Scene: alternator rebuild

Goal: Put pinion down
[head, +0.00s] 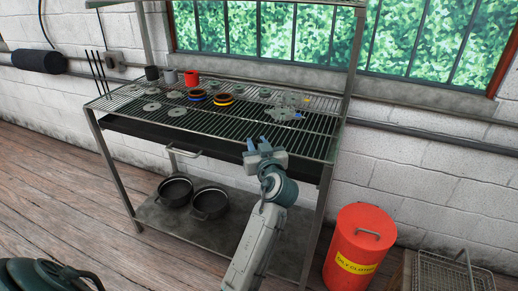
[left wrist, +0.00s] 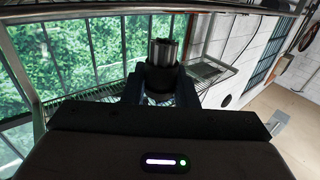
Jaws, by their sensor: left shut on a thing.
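My left gripper (head: 257,143) is at the front edge of the rack's upper grid shelf, its blue fingertips pointing toward the shelf. In the left wrist view the fingers (left wrist: 160,92) are shut on a small cylinder, which I take for the pinion (left wrist: 163,52). It has a bright metal upper part and a dark lower part, and stands out past the fingertips. In the head view I cannot make out the pinion between the fingers. Whether it touches the shelf is not clear. My right gripper is not in view.
Two black pans (head: 175,190) sit below. A red bin (head: 355,250) stands right.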

